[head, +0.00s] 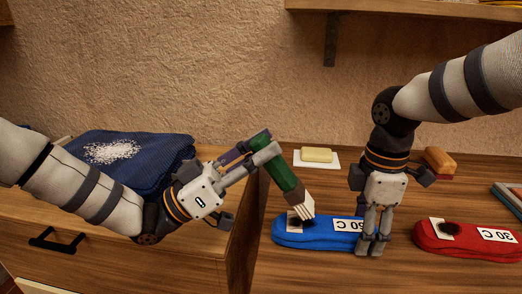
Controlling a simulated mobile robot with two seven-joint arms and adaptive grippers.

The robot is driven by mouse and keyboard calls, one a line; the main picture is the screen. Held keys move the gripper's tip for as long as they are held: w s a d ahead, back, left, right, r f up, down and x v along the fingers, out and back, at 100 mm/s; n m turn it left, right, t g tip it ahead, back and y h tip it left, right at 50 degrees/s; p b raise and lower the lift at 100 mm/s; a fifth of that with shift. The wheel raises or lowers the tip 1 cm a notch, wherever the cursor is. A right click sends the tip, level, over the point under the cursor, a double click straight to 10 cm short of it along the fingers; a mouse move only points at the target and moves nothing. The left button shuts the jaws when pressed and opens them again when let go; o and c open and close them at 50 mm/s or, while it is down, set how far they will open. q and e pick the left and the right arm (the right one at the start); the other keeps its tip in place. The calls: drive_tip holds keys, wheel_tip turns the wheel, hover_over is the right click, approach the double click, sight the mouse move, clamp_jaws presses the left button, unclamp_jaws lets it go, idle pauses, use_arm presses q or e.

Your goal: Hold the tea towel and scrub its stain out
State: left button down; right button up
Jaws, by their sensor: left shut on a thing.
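A flat, rounded blue cloth piece (290,238) lies on the wooden table, with a white label reading 60 C and a pale patch bearing a dark stain (294,224). A similar red piece (432,243) has a 30 C label and a dark stain. I cannot tell for sure which is the tea towel. My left gripper (267,148) is shut on a green-handled brush (281,174). Its pale bristles point down beside the blue piece's stain; contact is unclear. My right gripper (370,250) has its fingers together, pointing down at the blue piece's right end, partly hiding it.
Yellow soap (317,155) sits on a white dish behind the blue piece. A brown and red block (440,162) stands at the back right. Dark blue fabric with white grains (150,158) lies on the left cabinet. A shelf (420,11) hangs above.

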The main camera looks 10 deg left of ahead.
drive_tip(key=c, duration=0.6)
drive_tip(key=shift+s+f, duration=0.1)
drive_tip(key=shift+f, duration=0.05)
idle(0.6)
use_arm(q)
drive_tip(key=shift+f, duration=0.85)
